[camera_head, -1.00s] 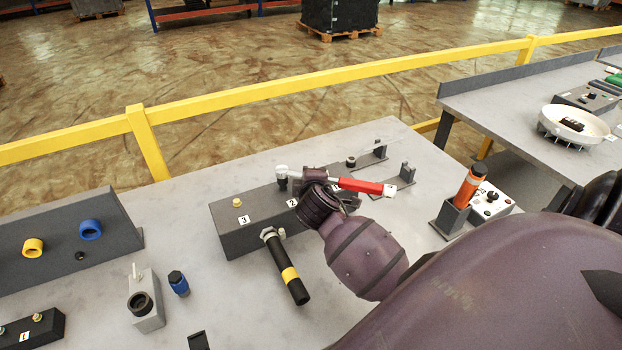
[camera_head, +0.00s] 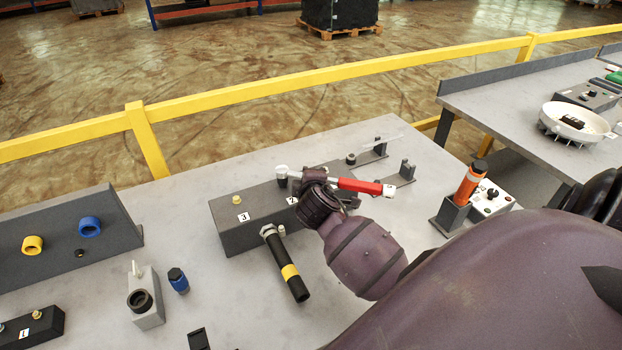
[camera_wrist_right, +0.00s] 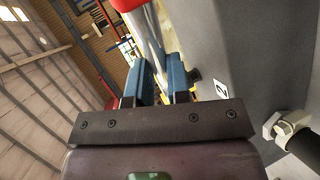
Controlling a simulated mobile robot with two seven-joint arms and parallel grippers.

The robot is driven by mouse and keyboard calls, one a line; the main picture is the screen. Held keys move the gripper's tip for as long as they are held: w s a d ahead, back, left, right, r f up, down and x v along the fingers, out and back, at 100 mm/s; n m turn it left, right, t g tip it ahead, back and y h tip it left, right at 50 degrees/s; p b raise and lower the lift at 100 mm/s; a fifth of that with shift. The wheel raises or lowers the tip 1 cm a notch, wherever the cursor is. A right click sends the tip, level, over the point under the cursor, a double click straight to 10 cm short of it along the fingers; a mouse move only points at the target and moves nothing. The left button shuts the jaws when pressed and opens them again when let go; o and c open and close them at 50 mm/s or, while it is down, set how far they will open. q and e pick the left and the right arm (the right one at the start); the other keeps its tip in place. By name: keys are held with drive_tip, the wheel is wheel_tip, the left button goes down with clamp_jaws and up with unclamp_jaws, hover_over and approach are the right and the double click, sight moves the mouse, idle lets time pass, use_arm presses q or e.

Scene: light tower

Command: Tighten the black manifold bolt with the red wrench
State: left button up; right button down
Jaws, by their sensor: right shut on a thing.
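The red wrench (camera_head: 361,186) has a red handle and a silver shaft. It lies level above the dark grey manifold block (camera_head: 226,233), its handle pointing right. Its silver head (camera_head: 281,172) is over the black manifold bolt (camera_head: 282,183), which is mostly hidden under it; I cannot tell how fully it is seated. My right gripper (camera_head: 312,176) is shut on the wrench's shaft. In the right wrist view, the shaft (camera_wrist_right: 148,38) runs between the blue fingers of this gripper (camera_wrist_right: 162,78). My left gripper is not in view.
A brass bolt (camera_head: 236,199) and a black hose with a yellow band (camera_head: 289,271) are on the manifold. Small dark stands (camera_head: 405,172) are behind the wrench. An orange tool (camera_head: 470,182) stands in a holder at right. The table front left of the hose has free room.

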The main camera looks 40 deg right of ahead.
drive_tip(key=shift+f, duration=0.45)
idle(0.3)
drive_tip(key=c, duration=1.7)
unclamp_jaws()
clamp_jaws()
drive_tip(key=shift+a+b, duration=0.1)
drive_tip(key=shift+b, duration=0.2)
drive_tip(key=shift+s+a+f+m+g+h, duration=0.15)
drive_tip(key=shift+a+m+g+h, duration=0.25)
drive_tip(key=shift+m+g+h, duration=0.25)
